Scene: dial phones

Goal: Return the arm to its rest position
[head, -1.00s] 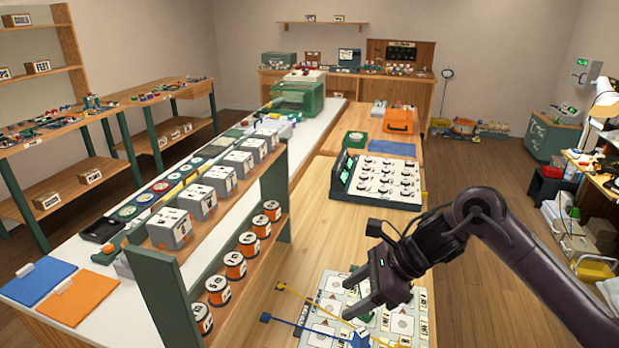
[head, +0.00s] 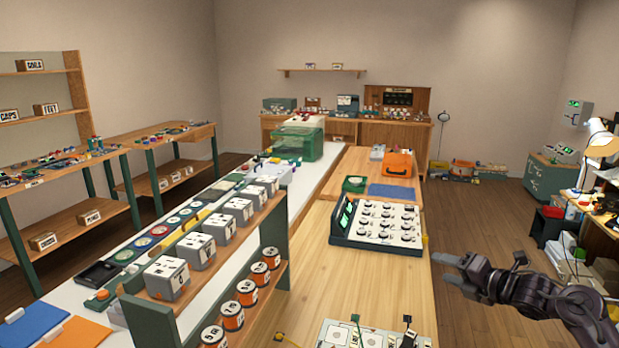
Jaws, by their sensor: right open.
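My right arm comes in from the lower right. Its gripper (head: 449,270) is open and empty, above the right edge of the wooden bench (head: 390,290). It is apart from the dial panel (head: 376,226), a white sloped board with rows of dark knobs and a green display on its left side. A white board with several printed squares (head: 372,337) lies at the bottom of the view, partly cut off, to the left of and nearer than the gripper. My left gripper is not in view.
A shelf rack (head: 217,245) with grey boxes and orange-banded spools stands left of the bench. An orange case (head: 398,163) and a blue mat (head: 391,192) lie beyond the dial panel. A cluttered desk (head: 600,215) is at right. Open floor (head: 476,215) lies between.

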